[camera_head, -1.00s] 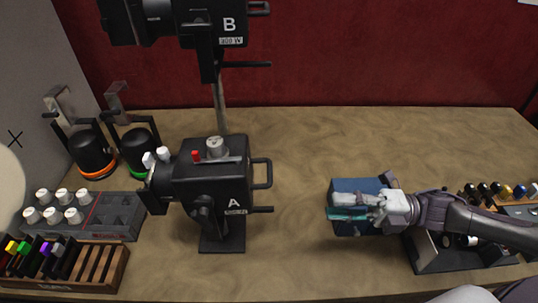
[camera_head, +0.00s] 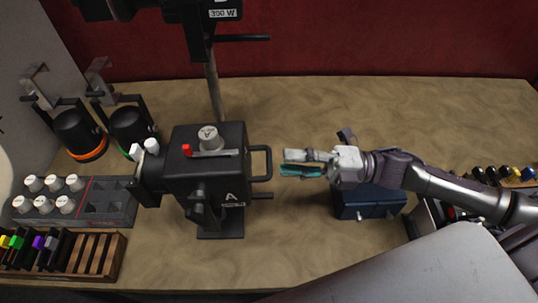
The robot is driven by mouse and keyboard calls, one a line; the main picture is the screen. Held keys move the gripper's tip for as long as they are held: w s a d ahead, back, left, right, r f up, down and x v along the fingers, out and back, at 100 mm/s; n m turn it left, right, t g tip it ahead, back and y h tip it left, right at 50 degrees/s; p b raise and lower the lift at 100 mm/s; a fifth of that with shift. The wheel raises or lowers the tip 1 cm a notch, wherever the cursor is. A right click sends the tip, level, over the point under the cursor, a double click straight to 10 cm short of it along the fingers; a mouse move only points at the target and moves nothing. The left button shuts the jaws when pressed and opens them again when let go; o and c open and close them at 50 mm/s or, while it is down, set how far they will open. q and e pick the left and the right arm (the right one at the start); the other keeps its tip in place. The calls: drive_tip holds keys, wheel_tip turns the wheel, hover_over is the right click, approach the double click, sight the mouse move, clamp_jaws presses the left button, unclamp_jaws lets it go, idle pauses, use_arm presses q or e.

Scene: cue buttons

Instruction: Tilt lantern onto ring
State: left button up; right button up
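Black lantern A (camera_head: 217,170) stands on the table left of centre, with a grey knob and a red switch on top. A loop handle (camera_head: 268,163) and a thin bar stick out on its right side. My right gripper (camera_head: 287,163) is just right of this handle in the picture, with a gap between its pale and teal fingers and nothing held. I cannot tell whether it touches the handle. Lantern B (camera_head: 200,30) is partly cut off at the top. No ring is clear apart from the orange and green bands on two black canisters. My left gripper is not in view.
A blue box (camera_head: 365,205) lies under my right forearm. At left are the orange-banded canister (camera_head: 78,133), the green-banded canister (camera_head: 128,127), a grey tray of white knobs (camera_head: 103,218) and a wooden rack (camera_head: 105,258).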

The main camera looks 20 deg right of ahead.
sight(269, 161)
drive_tip(key=p+x, duration=0.1)
drive_tip(key=x, duration=0.3)
drive_tip(key=shift+a+r, duration=0.15)
drive_tip(key=shift+a, duration=0.2)
drive_tip(key=shift+w+a, duration=0.1)
drive_tip(key=shift+a, duration=0.05)
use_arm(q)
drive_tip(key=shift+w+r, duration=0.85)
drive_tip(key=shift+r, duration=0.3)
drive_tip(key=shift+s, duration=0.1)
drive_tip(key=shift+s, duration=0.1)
use_arm(e)
clamp_jaws()
